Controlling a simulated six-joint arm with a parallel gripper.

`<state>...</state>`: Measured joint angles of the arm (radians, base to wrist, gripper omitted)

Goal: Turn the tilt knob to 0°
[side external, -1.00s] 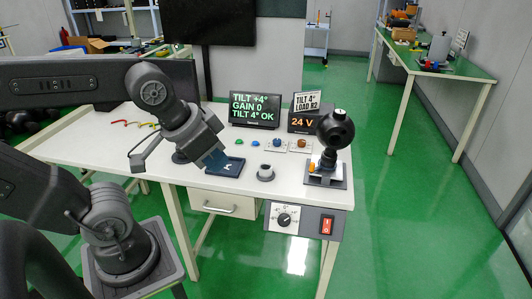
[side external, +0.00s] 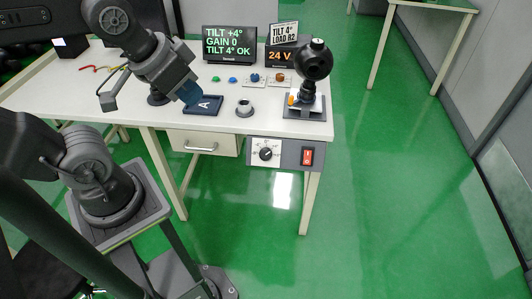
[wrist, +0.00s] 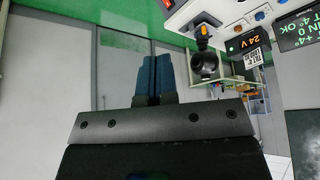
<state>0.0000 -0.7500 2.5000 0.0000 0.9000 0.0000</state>
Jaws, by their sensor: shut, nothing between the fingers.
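The tilt knob (side external: 265,153) is a black dial with a pointer on a white scale plate, on the panel under the table's front edge. Its exact setting is too small to read. The display (side external: 229,45) reads TILT +4°, GAIN 0, TILT 4° OK. The black ball-shaped gimbal camera (side external: 313,62) stands on its mount at the table's right end; it also shows in the wrist view (wrist: 204,62). My gripper (side external: 190,94) is over the table near the dark blue pad, left of and above the knob, apart from it. Its blue fingers (wrist: 154,78) are together and empty.
A red rocker switch (side external: 308,156) sits right of the knob. A dark blue pad (side external: 205,105), a grey ring-shaped holder (side external: 244,109) and several small coloured parts lie on the table. A card (side external: 284,33) reads TILT 4° LOAD R2 above a 24 V display (side external: 279,56). Floor before the panel is clear.

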